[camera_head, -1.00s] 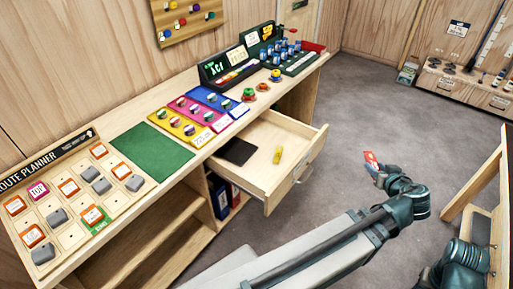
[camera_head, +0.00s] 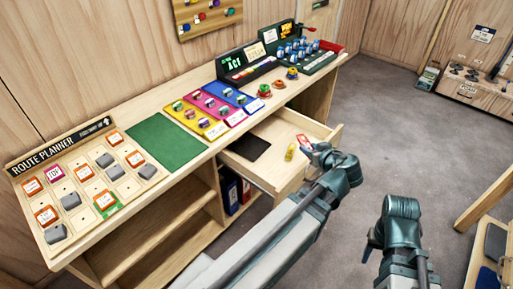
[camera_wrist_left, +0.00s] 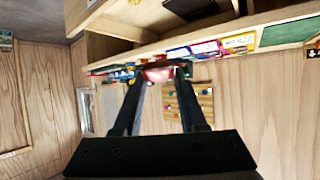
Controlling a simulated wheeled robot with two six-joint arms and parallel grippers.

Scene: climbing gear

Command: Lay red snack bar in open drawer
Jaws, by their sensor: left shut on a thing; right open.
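The red snack bar (camera_head: 303,140) is between the fingertips of my left gripper (camera_head: 311,147), which is shut on it. In the head view the bar shows against the inside of the open drawer (camera_head: 277,131), near its right end; its height above the floor of the drawer is hard to tell. The bar also shows as a blurred red shape in the left wrist view (camera_wrist_left: 158,74), between the two dark fingers. My right gripper (camera_head: 369,248) is open and empty, low over the grey floor to the right.
Inside the drawer lie a flat black item (camera_head: 251,147) and a small yellow item (camera_head: 290,153). The bench top above holds a green mat (camera_head: 160,144), coloured trays and a route planner board (camera_head: 84,188). A wooden frame (camera_head: 484,200) stands at the right.

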